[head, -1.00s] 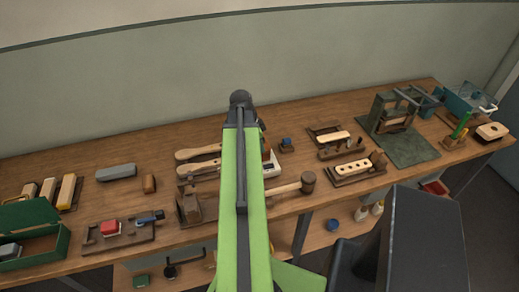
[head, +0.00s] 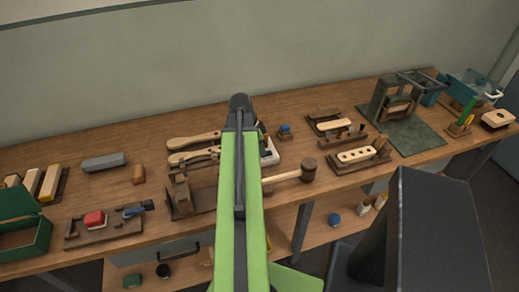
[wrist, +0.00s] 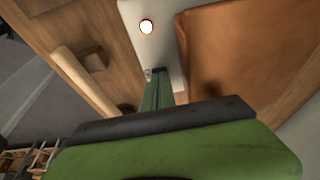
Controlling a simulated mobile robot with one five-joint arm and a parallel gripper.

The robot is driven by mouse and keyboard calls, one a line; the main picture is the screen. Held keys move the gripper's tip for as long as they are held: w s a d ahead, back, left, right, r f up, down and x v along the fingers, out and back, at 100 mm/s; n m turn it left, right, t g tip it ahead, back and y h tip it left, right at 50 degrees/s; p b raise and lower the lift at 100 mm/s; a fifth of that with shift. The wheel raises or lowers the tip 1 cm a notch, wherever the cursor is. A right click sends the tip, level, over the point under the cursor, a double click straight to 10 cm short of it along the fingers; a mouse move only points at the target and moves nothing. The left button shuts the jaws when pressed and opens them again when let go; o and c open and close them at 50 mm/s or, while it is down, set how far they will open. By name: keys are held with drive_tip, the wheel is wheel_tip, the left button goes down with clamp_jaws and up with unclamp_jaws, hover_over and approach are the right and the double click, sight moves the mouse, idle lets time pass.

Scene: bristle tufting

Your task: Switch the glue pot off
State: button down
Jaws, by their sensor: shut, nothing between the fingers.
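The glue pot is mostly hidden behind my arm in the head view; a white base (head: 270,154) that looks like part of it shows just right of the arm. In the wrist view the white base (wrist: 138,12) carries a lit round light (wrist: 147,26) with an orange rim. A small metallic piece, perhaps the switch, is at its edge by my fingertips. My gripper (wrist: 151,78) is shut and empty, its tips at or very near that edge; contact cannot be told. A large orange-brown surface (wrist: 235,55) lies to the right.
A wooden mallet (head: 309,169) lies right of my arm. Wooden-handled tools (head: 193,140) and a wooden block stand (head: 180,195) are close on the left. A green press (head: 395,100) stands farther right. Bare bench shows toward the wall.

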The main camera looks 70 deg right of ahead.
drive_tip(key=shift+w+f, duration=0.1)
drive_tip(key=shift+w, duration=0.1)
drive_tip(key=shift+s+d+r+p, duration=0.35)
drive_tip(key=shift+s+d+p, duration=0.1)
drive_tip(key=shift+s, duration=0.15)
drive_tip(key=shift+r, duration=0.25)
drive_tip(key=p+v, duration=1.3)
drive_tip(key=shift+w+a, duration=0.3)
